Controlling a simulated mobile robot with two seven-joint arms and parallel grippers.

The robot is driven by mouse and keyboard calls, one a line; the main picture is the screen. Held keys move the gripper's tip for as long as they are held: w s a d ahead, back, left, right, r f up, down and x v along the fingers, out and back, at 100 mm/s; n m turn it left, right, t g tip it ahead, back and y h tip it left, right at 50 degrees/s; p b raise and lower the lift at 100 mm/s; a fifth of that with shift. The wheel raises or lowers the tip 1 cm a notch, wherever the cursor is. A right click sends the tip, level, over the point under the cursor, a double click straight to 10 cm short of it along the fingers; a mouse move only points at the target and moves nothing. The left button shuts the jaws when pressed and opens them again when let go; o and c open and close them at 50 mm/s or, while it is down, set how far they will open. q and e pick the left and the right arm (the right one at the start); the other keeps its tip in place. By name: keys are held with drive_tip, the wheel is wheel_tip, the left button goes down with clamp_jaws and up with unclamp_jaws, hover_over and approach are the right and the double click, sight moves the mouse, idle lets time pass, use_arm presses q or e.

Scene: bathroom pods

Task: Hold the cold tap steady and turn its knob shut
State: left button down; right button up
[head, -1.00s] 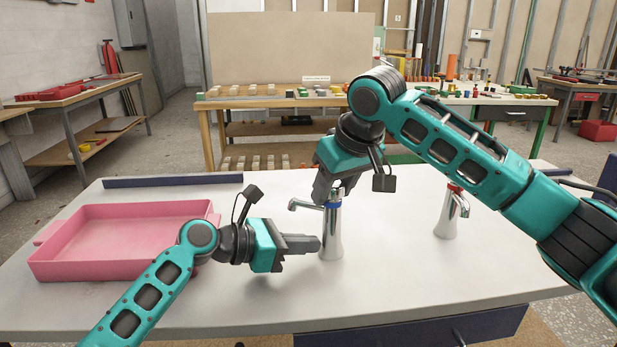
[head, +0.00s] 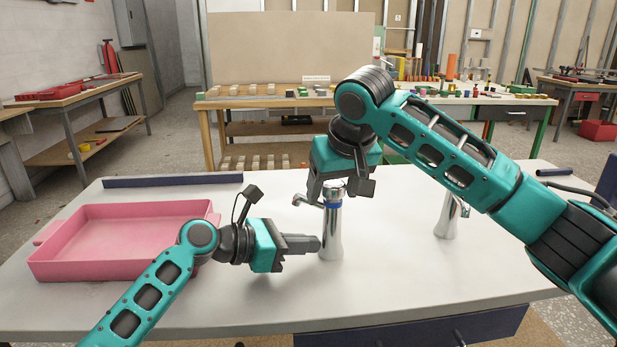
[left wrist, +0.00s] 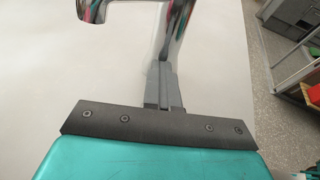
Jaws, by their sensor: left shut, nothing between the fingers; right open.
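The cold tap (head: 331,232) is a chrome tap with a blue band, upright on the white counter. Its round knob (head: 333,187) is on top and its spout points left. In the left wrist view, its chrome body (left wrist: 175,35) rises just beyond the fingers. My left gripper (head: 318,243) is shut, with its fingertips at the left side of the tap's body; whether they touch it I cannot tell. My right gripper (head: 336,195) is open, pointing down over the tap's top with its fingers around the knob's level; contact is unclear.
A second chrome tap (head: 446,222) stands at the right, partly behind my right arm. A pink tray (head: 120,262) lies on the counter (head: 220,312) at the left. A dark blue strip (head: 172,181) lies along the back edge. The counter's front middle is clear.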

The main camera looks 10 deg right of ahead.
sight(334, 182)
drive_tip(key=shift+r, duration=2.55)
use_arm(q)
drive_tip(key=c, duration=1.4)
unclamp_jaws()
drive_tip(key=shift+o, duration=0.2)
drive_tip(key=shift+a, duration=0.1)
